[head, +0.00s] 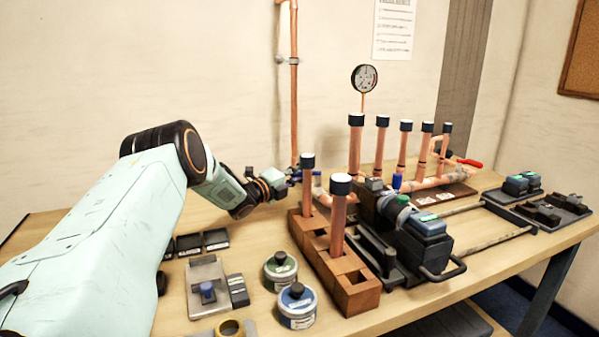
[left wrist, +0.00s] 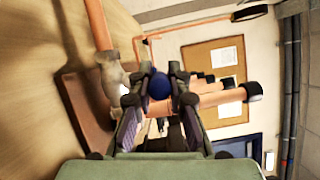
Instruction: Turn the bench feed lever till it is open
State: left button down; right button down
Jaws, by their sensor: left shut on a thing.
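My left gripper (head: 291,178) reaches in from the left at the back of the bench, near the foot of the wall pipe. In the left wrist view my left gripper (left wrist: 154,92) has its two fingers on either side of a round blue handle end (left wrist: 159,86), which I take for the bench feed lever's. The fingers are shut on it. In the head view only a bit of the blue lever (head: 317,173) shows beyond the fingertips, so its exact angle is hard to tell. My right gripper is in neither view.
A copper manifold with capped upright pipes (head: 403,147) and a red lever (head: 468,163) stands to the right. A brown block rack (head: 352,291) holds two capped pipes close to my left gripper. Tins (head: 297,306) and a tray (head: 208,287) lie in front.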

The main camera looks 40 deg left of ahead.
pick_arm(q)
jog(key=shift+d+r+n+y+p, duration=0.25)
jog(key=shift+n+y+p, duration=0.15)
jog(key=shift+y, duration=0.15)
jog(key=shift+d+r+n+y+p, duration=0.2)
jog(key=shift+n+y+p, duration=0.15)
jog(key=shift+y, duration=0.2)
jog(key=shift+d+n+y+p, duration=0.1)
jog(key=shift+n+y+p, duration=0.3)
jog(key=shift+y, duration=0.5)
jog(key=shift+s, duration=0.1)
jog(key=c, duration=1.6)
grip_release()
jog(key=shift+f, duration=0.1)
jog(key=o, duration=0.3)
jog(key=shift+f, duration=0.25)
jog(key=shift+s, duration=0.1)
